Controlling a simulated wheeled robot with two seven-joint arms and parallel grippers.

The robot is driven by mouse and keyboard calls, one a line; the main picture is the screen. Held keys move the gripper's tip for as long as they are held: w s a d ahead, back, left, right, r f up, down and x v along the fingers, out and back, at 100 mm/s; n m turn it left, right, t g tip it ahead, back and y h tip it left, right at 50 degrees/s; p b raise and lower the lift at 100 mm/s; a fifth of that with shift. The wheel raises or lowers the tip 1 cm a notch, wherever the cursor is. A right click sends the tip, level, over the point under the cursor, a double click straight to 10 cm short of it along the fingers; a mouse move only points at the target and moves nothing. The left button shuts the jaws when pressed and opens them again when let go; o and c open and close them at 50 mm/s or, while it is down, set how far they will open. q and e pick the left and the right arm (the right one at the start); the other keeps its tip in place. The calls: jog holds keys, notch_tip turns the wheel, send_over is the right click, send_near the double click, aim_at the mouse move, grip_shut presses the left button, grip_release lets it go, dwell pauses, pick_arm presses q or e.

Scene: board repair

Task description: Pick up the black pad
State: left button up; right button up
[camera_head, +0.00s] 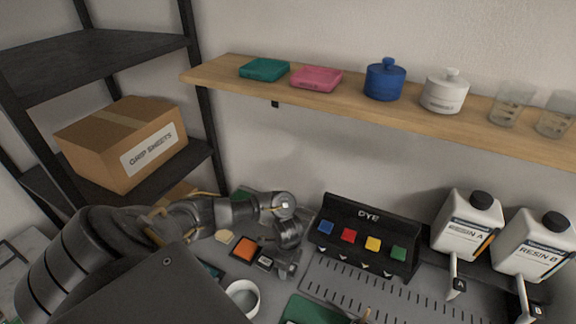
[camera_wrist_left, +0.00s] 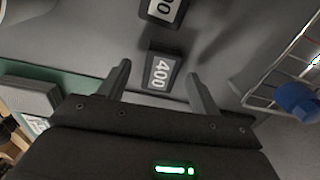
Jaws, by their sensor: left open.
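A small black pad with a white "400" label (camera_wrist_left: 160,73) lies on the grey surface in the left wrist view. My left gripper (camera_wrist_left: 158,70) is open, with one finger on either side of this pad in that view. I cannot tell whether the fingers touch it or how far above it they are. A second dark block with a partly cut-off label (camera_wrist_left: 164,10) is just beyond it. In the head view my left gripper (camera_head: 283,268) is over the bench, beside a dark labelled piece (camera_head: 265,262) and an orange pad (camera_head: 244,248). My right gripper is not seen.
A wire rack (camera_wrist_left: 286,62) with a blue piece (camera_wrist_left: 298,100) stands close on the right in the wrist view. A DYE box (camera_head: 362,238) stands right of the gripper, and a white cup (camera_head: 243,297) is in front. Resin bottles (camera_head: 467,226) are farther right.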

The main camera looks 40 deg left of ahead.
pick_arm(q)
jog(key=shift+w+f, duration=0.1)
jog(key=shift+f, duration=0.7)
jog(key=shift+c, duration=0.3)
jog(key=c, duration=1)
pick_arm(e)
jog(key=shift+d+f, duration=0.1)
